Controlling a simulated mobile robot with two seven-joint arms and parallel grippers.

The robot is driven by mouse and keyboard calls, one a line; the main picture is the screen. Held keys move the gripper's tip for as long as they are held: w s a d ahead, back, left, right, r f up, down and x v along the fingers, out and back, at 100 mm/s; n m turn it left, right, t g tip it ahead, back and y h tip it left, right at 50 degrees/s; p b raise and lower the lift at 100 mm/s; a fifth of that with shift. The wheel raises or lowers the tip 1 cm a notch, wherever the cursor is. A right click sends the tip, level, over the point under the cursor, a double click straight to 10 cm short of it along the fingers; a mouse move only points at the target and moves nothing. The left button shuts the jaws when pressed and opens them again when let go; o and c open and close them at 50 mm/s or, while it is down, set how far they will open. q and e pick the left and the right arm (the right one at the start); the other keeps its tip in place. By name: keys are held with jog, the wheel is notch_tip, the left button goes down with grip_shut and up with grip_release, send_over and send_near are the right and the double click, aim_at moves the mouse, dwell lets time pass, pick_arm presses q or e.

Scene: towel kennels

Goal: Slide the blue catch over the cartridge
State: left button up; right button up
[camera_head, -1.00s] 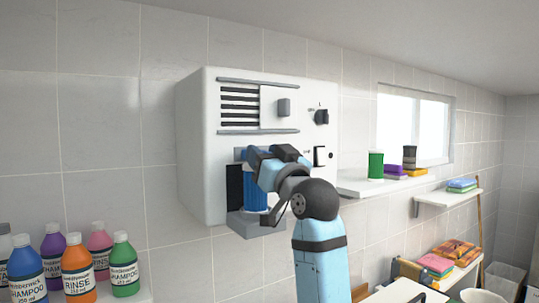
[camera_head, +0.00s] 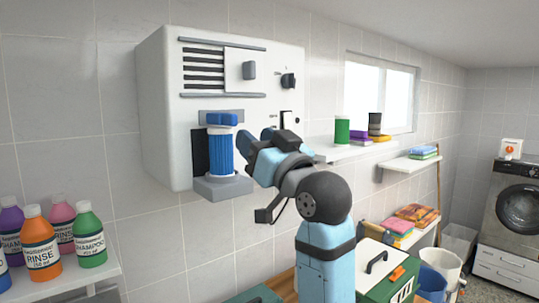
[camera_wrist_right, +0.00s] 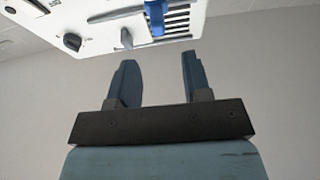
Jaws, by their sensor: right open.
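The cartridge (camera_head: 220,153), a ribbed blue cylinder with a pale top band, stands upright on a grey ledge (camera_head: 223,188) on the front of the white wall unit. The blue catch (camera_head: 222,119) sits at the cartridge's top, under a grey-blue bar; whether they touch is unclear. My right gripper (camera_head: 254,140) is open and empty, just right of the cartridge and apart from it. In the right wrist view the gripper (camera_wrist_right: 160,75) shows two spread fingers with nothing between them. A blue part (camera_wrist_right: 155,16) shows beyond them, too cropped to identify. My left gripper is not in view.
The white wall unit (camera_head: 160,100) has vent slots, a grey slider (camera_head: 249,70) and a black knob (camera_head: 288,81). Shampoo and rinse bottles (camera_head: 40,245) stand on a shelf at lower left. A wall shelf (camera_head: 340,153) with a green canister (camera_head: 342,131) is to the right.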

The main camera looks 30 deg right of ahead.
jog(key=v, duration=0.4)
